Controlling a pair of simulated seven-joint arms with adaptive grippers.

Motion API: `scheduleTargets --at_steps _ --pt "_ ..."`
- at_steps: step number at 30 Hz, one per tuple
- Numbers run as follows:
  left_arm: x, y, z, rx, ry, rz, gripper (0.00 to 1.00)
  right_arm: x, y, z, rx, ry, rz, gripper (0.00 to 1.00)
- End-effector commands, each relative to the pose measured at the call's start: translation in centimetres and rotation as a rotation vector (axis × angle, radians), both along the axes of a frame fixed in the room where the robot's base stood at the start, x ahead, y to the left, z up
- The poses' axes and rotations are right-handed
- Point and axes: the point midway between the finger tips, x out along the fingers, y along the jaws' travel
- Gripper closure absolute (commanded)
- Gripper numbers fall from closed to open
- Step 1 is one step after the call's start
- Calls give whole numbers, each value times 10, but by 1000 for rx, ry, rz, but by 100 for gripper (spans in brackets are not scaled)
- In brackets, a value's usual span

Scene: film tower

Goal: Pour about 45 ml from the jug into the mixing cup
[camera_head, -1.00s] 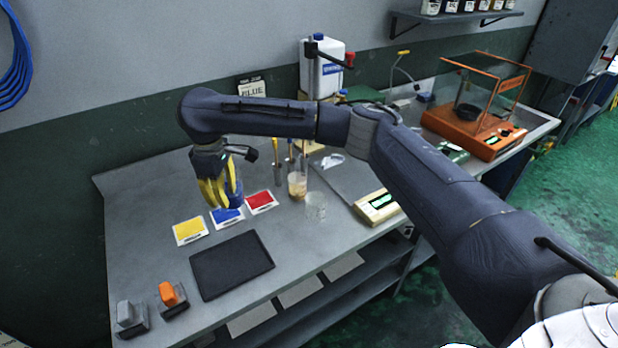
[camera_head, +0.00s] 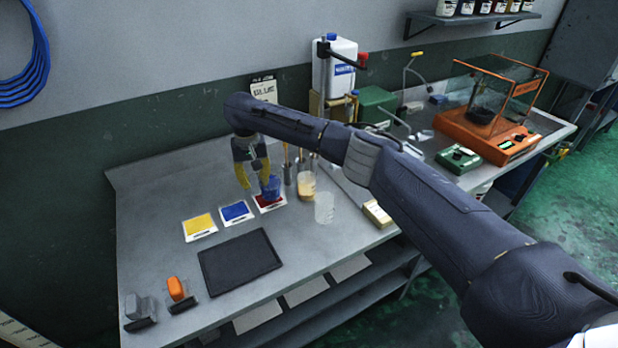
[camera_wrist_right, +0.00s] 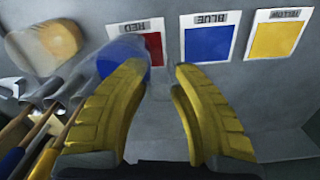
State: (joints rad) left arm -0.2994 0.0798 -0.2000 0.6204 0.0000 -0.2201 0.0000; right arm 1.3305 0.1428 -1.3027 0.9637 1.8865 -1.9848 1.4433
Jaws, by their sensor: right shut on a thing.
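My right gripper (camera_head: 255,176) is shut on a clear jug with blue contents (camera_head: 270,186), over or near the red card. In the right wrist view the blue jug (camera_wrist_right: 122,60) shows beyond the left finger of the gripper (camera_wrist_right: 163,75); its grip point is hard to make out. A clear cup with beige contents (camera_head: 307,187) stands to the right of the jug. A clear, empty-looking cup (camera_head: 325,208) stands in front of it. I cannot tell which of these is the mixing cup. My left gripper is out of view.
Yellow (camera_head: 199,226), blue (camera_head: 236,212) and red (camera_head: 268,204) cards lie on the bench. A black mat (camera_head: 240,262) lies in front of them. Metal holders with tools (camera_head: 288,172) stand behind the cups.

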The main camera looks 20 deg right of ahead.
Motion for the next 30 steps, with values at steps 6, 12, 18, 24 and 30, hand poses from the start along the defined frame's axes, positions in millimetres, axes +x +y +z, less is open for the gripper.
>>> scheduleTargets --at_steps 6,12,18,24,30 --pt "0 0 0 0 0 0 56 0 0 1 -1 -1 -40 100" --pt "-1 0 0 0 1 0 56 0 0 1 -1 -1 -43 100" --pt "-1 0 0 0 1 0 56 0 -2 2 10 -2 -43 100" --pt "-1 0 0 0 1 0 56 0 -8 6 69 -5 -42 100" --pt "-1 0 0 0 2 0 56 -1 -17 14 178 -11 -44 100"
